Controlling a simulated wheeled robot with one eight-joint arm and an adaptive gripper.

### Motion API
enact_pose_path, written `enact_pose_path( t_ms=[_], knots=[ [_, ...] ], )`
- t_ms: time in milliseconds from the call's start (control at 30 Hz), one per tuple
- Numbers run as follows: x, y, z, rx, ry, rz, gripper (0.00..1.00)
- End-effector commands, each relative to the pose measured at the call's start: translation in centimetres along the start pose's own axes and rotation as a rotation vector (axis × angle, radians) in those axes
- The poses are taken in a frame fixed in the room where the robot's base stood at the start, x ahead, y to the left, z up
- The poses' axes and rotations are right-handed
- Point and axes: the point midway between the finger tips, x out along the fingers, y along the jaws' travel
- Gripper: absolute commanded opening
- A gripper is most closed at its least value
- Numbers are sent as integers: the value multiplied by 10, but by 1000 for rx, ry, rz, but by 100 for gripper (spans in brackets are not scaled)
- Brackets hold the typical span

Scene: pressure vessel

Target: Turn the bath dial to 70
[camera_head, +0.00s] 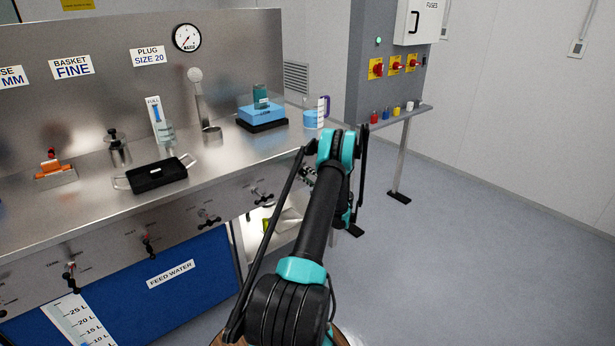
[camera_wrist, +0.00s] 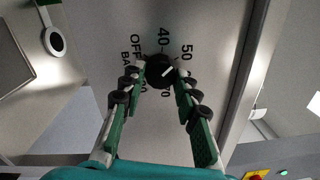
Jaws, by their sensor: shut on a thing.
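The bath dial (camera_wrist: 156,66) is a round black knob with a white pointer mark, in the middle of the wrist view. Its panel carries OFF, 40, 50 and further numbers, partly hidden by the fingers; 70 appears below the knob. The white mark slants to the upper right, roughly toward 50. My gripper (camera_wrist: 159,73) is shut on the dial, with one fingertip at its left side and one at its right. In the head view my arm covers the dial, and my gripper is mostly hidden behind it.
The steel bench (camera_head: 100,200) holds a black tray (camera_head: 157,174) and a blue box (camera_head: 262,113). Valve handles (camera_head: 208,217) stick out from its front. A grey cabinet (camera_head: 385,80) with red switches and a small shelf stands behind my arm. The floor at right is clear.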

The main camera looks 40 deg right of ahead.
Motion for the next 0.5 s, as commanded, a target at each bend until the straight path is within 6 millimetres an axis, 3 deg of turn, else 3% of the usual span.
enact_pose_path(
  t_ms=[500],
  knots=[
    [-1,1,-1,488,27,-6,2]
  ],
)
